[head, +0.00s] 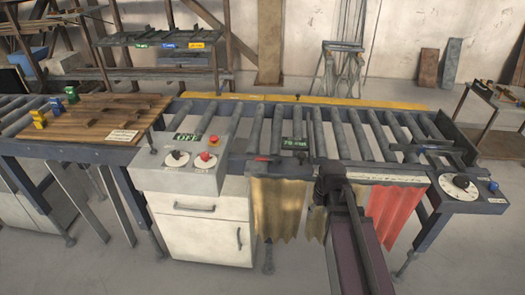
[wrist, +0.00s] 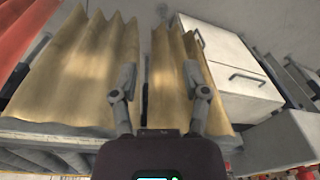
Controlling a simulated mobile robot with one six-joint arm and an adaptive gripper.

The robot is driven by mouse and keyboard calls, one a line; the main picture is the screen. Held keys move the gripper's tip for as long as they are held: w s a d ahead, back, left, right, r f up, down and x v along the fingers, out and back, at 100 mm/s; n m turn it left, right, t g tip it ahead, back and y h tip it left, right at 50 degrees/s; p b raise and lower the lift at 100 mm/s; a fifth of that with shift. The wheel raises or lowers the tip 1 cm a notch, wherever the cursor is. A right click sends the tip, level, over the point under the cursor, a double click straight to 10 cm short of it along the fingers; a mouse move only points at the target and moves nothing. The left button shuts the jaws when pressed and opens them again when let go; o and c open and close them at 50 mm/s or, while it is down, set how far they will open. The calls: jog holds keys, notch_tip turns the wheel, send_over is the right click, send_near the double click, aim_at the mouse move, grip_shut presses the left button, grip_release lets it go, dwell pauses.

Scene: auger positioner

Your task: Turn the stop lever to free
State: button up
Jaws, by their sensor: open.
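A small lever with a red grip (head: 264,158) lies along the front rail of the roller conveyor in the head view. It may be the stop lever; I cannot read a free mark beside it. My arm reaches up from the bottom of the head view to the front rail, right of that lever, and my fingers are not clear there. In the wrist view my gripper (wrist: 160,80) is open and empty, its two fingers spread in front of yellow curtain strips (wrist: 80,70). The red grip does not show clearly in the wrist view.
A control box (head: 190,167) with a red button and dials stands left of the lever, above a white cabinet (head: 205,222). A dial panel (head: 465,190) is at the right end. Yellow and red curtains (head: 395,212) hang below the front rail. Rollers (head: 320,135) fill the space behind.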

aim_at(263, 158)
jog(key=w+a+r+n+y+p, duration=0.1)
jog(key=w+a+r+n+p, duration=0.6)
jog(key=w+r, duration=0.2)
jog(key=w+a+r+n+t+y+p, duration=0.1)
jog(key=w+a+r+n+y+p, duration=0.1)
jog(key=w+a+r+n+p, duration=0.5)
notch_tip(263, 158, up, 2)
jog(key=shift+w+t+y+p, duration=0.3)
jog(key=shift+w+p, duration=0.15)
jog(key=shift+w, duration=0.45)
jog(key=shift+f, duration=0.15)
jog(key=b+x, duration=1.2)
jog(key=x, duration=0.1)
jog(key=shift+w+a+f+b, duration=0.15)
jog(key=shift+f+b, duration=0.1)
jog(key=shift+b, duration=0.05)
grip_shut()
